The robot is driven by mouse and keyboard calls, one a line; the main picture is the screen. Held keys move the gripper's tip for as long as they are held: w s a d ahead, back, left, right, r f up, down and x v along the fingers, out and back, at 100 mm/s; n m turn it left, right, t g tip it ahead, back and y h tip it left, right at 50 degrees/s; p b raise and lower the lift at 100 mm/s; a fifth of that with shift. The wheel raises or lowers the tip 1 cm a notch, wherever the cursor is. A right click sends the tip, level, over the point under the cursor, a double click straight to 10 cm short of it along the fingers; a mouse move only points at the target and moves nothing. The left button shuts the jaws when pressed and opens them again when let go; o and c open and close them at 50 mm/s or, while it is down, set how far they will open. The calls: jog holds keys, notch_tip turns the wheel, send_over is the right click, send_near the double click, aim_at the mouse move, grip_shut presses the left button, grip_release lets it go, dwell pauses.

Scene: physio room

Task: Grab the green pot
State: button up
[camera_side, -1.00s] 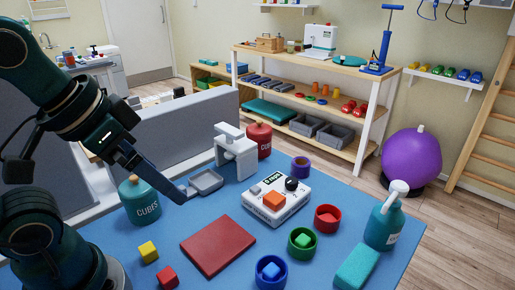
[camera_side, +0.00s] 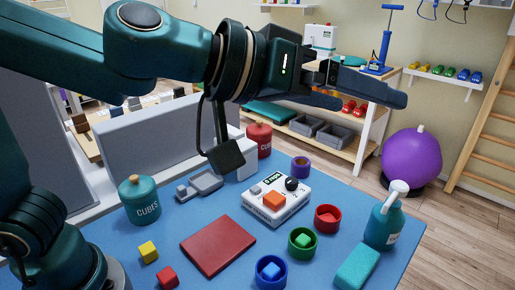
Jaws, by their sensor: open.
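A teal-green lidded pot (camera_side: 139,200) labelled CUBES stands upright at the left of the blue table. A small green cup (camera_side: 302,243) with a green cube in it stands at the front middle, between a blue cup and a red cup. My gripper (camera_side: 372,100) is high above the table at the upper right, in front of the shelf in the picture. Its two fingers are apart with nothing between them. It is well clear of both the green pot and the green cup.
A red CUBES pot (camera_side: 259,140), white button box (camera_side: 276,199), red mat (camera_side: 218,245), purple ring (camera_side: 300,167) and grey dish (camera_side: 206,181) are on the table. Blue (camera_side: 270,271) and red (camera_side: 328,218) cups and a pump bottle (camera_side: 384,222) stand right. My arm partly hides the white stand.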

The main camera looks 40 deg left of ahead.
aim_at(308, 234)
jog(key=a+f+n+y, duration=0.1)
jog(key=f+y, duration=0.2)
jog(key=f, duration=0.6)
jog(key=a+f+y, duration=0.2)
jog(key=f, duration=0.8)
jog(key=a+f+n+y, duration=0.1)
jog(key=f+y, duration=0.2)
jog(key=f, duration=0.6)
jog(key=shift+s+a+f+n+g+y, duration=0.2)
jog(key=shift+n+g+y, duration=0.1)
jog(key=shift+g, duration=0.1)
jog(key=shift+x, duration=2.55)
jog(key=shift+d, duration=0.1)
jog(key=c, duration=1.4)
jog(key=shift+r, duration=0.1)
